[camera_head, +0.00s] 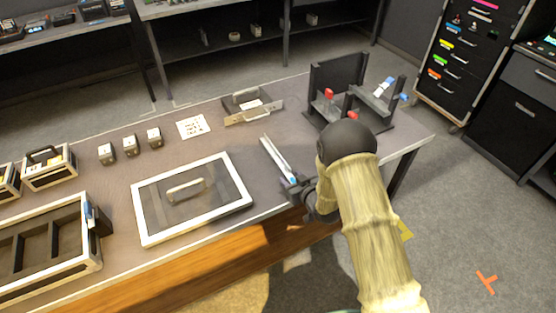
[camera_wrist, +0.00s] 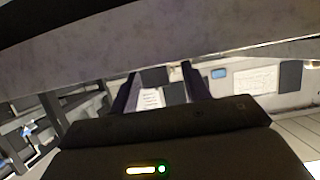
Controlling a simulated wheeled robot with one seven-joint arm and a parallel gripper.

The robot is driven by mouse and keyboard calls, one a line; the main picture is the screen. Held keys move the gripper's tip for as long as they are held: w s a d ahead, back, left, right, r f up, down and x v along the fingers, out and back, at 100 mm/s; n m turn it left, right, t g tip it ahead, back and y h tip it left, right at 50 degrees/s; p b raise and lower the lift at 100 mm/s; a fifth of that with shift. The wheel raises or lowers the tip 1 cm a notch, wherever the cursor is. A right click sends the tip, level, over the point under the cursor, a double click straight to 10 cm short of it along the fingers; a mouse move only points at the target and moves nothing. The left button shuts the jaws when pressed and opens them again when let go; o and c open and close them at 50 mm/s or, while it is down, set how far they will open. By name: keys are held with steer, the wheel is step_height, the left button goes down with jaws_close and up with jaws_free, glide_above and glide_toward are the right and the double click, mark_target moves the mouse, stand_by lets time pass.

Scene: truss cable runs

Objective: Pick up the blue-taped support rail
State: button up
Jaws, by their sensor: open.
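The support rail (camera_head: 276,157) is a long, thin, pale bar lying on the grey table, with a blue mark near its front end. My gripper (camera_head: 294,188) is at the table's front edge, beside the rail's blue-marked end. My own arm hides part of the gripper, and I cannot tell whether it touches the rail. In the wrist view the two dark fingers of my gripper (camera_wrist: 165,82) stand apart, with no rail to be made out between them.
A white-framed panel with a handle (camera_head: 190,197) lies left of the rail. A dark bracket stand (camera_head: 338,75) with red and blue parts stands behind my arm. A handled metal piece (camera_head: 252,108) lies further back. The table edge (camera_wrist: 160,62) crosses the wrist view.

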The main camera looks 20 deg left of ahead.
stand_by(0.3)
jaws_close()
steer(key=shift+r, duration=0.15)
step_height(320, 180, up, 10)
stand_by(0.5)
stand_by(0.4)
